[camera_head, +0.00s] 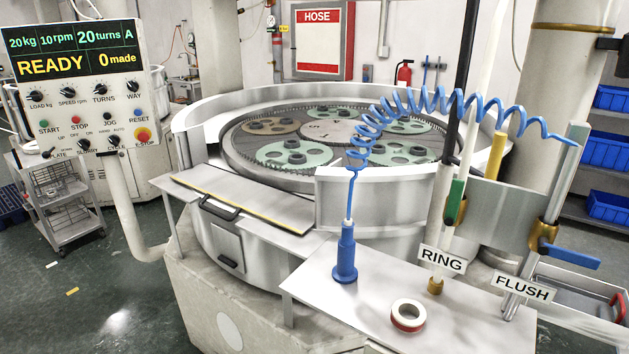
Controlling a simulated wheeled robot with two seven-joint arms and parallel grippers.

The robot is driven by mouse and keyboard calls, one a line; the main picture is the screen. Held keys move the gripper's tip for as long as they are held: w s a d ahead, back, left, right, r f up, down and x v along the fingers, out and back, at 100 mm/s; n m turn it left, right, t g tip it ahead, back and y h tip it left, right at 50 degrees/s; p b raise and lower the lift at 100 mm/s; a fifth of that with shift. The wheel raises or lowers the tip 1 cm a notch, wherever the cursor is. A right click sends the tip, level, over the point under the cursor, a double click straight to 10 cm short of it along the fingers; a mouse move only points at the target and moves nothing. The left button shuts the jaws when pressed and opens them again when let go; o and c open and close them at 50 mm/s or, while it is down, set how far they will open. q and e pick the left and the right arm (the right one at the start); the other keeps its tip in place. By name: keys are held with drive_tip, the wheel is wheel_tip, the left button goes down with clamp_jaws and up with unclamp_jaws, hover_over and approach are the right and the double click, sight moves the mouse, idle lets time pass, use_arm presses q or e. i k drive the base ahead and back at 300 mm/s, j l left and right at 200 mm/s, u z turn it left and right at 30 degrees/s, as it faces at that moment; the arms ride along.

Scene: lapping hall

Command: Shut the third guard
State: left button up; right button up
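A lapping machine with a round, pale metal guard wall (365,205) stands in front of me. A flat guard panel (262,206) with a yellow-and-black striped edge lies folded outward at the machine's front left. A black handle (218,209) is on its near side. Above this panel the wall has a gap, and the plate inside shows through it. No number shows on the panel, so I cannot tell which guard counts as the third. Neither of my grippers is in view.
The control panel (73,85) reads READY at left. Floor at left is mostly clear.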

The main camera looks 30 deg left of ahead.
sight(294, 212)
drive_tip(key=u, duration=1.7)
